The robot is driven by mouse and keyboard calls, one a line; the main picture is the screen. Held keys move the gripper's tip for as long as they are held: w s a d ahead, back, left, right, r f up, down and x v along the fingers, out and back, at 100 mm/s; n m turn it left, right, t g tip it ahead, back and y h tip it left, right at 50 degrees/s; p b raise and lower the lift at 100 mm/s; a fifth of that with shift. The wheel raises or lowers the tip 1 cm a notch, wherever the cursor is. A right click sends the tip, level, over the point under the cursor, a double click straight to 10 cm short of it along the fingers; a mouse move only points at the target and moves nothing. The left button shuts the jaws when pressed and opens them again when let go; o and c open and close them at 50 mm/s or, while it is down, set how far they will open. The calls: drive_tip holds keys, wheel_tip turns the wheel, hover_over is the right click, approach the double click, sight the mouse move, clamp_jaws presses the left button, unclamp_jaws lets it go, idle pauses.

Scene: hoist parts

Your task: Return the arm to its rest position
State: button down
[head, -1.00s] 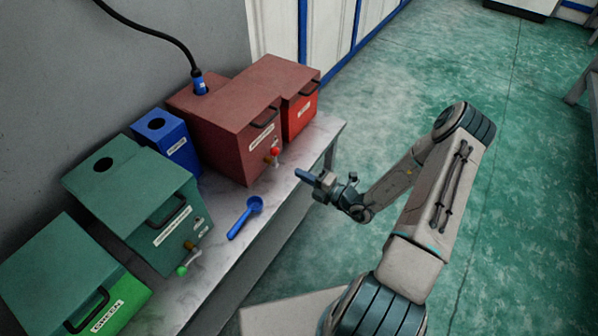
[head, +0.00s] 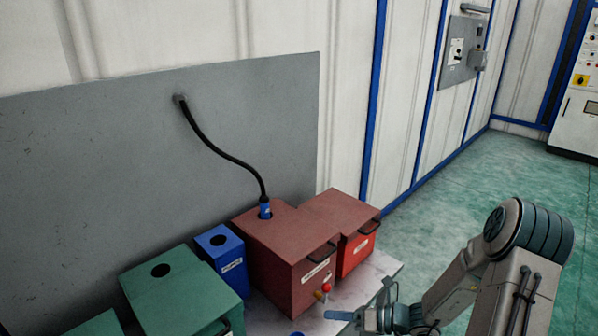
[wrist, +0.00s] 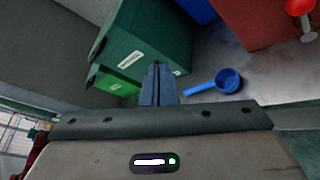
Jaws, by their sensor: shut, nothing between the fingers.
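My gripper (head: 340,315) is at the lower right of the head view, in front of the bench edge. Its fingers are shut together and empty. In the wrist view the closed fingers (wrist: 158,85) point toward the bench. My arm is folded, its elbow raised at the right of the head view. A blue scoop (wrist: 217,83) lies on the bench, to the right of the fingers in the wrist view and apart from them. In the head view only a sliver of it shows at the bottom edge.
The bench (head: 376,271) carries a dark red box (head: 290,240) with a black hose (head: 225,152) plugged into its top, a bright red box (head: 356,253), a blue box (head: 232,270) and green boxes (head: 180,290). Green floor (head: 440,205) lies open to the right.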

drive_tip(key=s+a+r+n+g+h+p, duration=0.15)
drive_tip(key=s+r+n+g+h, duration=0.5)
drive_tip(key=s+r+n, duration=0.7)
drive_tip(key=s+d+r+n+t+h+p, duration=0.1)
drive_tip(key=s+d+r+n+t+h, duration=0.1)
drive_tip(key=n, duration=0.6)
drive_tip(key=s+d+r+n+t+h+p, duration=0.1)
drive_tip(key=s+d+r+n+t+h, duration=0.1)
drive_tip(key=d+r+n+h, duration=0.3)
wheel_tip(320, 180, up, 3)
drive_tip(key=n+t+h, duration=0.1)
drive_tip(key=n, duration=0.2)
drive_tip(key=shift+s+n, duration=0.25)
drive_tip(key=shift+n, duration=0.1)
